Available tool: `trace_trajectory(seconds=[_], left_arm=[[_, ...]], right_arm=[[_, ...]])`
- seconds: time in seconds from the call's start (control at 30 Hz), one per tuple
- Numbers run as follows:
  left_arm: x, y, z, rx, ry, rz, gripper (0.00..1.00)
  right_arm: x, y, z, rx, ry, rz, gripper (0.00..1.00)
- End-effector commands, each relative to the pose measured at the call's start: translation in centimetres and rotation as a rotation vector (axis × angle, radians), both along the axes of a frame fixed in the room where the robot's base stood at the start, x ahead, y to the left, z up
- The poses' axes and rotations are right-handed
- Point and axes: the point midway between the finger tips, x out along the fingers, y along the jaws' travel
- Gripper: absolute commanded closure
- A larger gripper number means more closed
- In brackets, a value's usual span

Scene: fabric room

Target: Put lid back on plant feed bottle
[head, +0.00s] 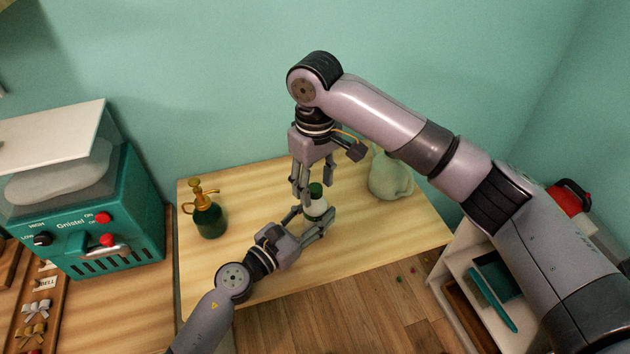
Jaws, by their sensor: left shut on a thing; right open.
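The plant feed bottle (317,207) is small and white and stands upright over the wooden table. My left gripper (313,219) is shut on its body from the front. The green lid (316,189) sits at the top of the bottle; I cannot tell whether it is screwed tight or just resting. My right gripper (312,189) comes down from above and is open, its fingers on either side of the lid. The lower part of the bottle is hidden by the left gripper.
A dark green spray bottle (209,219) with a gold top stands at the table's left. A pale green watering can (389,178) stands at the right. The teal machine (95,215) is left of the table (254,180). A white shelf unit (456,268) is at the lower right.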

Motion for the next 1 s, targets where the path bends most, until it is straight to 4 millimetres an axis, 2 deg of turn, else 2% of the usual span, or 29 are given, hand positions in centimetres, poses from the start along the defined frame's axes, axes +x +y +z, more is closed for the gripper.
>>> trace_trajectory(seconds=[0.2, 0.33, 0.8, 1.0], left_arm=[[0.0, 0.0, -0.1, 0.001, 0.001, 0.0, 1.0], [0.0, 0.0, 0.0, 0.001, 0.001, 0.0, 1.0], [0.0, 0.0, -0.1, 0.001, 0.001, 0.0, 1.0], [0.0, 0.0, -0.1, 0.001, 0.001, 0.0, 1.0]], right_arm=[[0.0, 0.0, 0.1, -0.001, -0.001, 0.0, 0.54], [0.1, 0.0, 1.0, 0.001, -0.002, 0.0, 0.54], [0.1, -0.1, 10.1, -0.002, -0.004, -0.001, 0.54], [0.0, -0.1, 11.8, -0.001, -0.001, 0.0, 0.54]])
